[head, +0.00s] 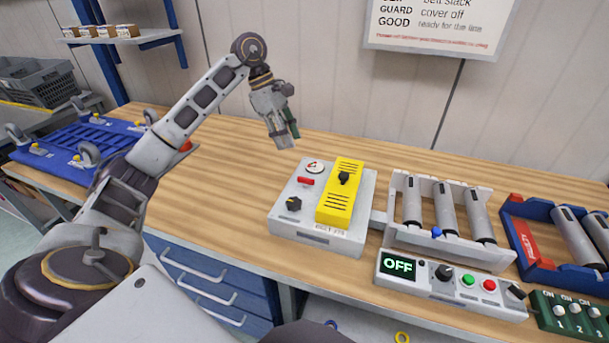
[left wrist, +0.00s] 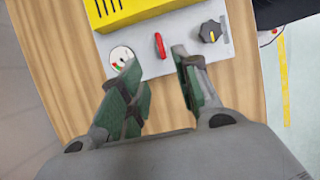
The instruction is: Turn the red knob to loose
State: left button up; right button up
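The red knob (head: 305,181) is a small bar-shaped handle on the top of a light grey box (head: 279,222), between a round white gauge (head: 314,167) and a black knob (head: 293,204). In the left wrist view the red knob (left wrist: 160,45) shows just beyond the fingertips, roughly between them. My left gripper (head: 288,138) is above and behind the box in the head view, fingers pointing down. Its green-padded fingers (left wrist: 155,62) are apart with nothing between them. Any setting marks by the knob are too small to read. My right gripper is not in view.
A yellow cover (head: 338,207) with a black knob stands beside the red knob. To the right are a roller unit (head: 408,234), a control panel reading OFF (head: 398,265) and a blue tray (head: 530,264). The wooden bench (head: 225,190) left of the box is clear.

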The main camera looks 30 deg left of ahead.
aim_at(306, 178)
pick_arm(q)
jog(key=shift+x, duration=6.7)
jog(key=shift+c, duration=0.2)
jog(key=shift+r, duration=0.1)
grip_shut()
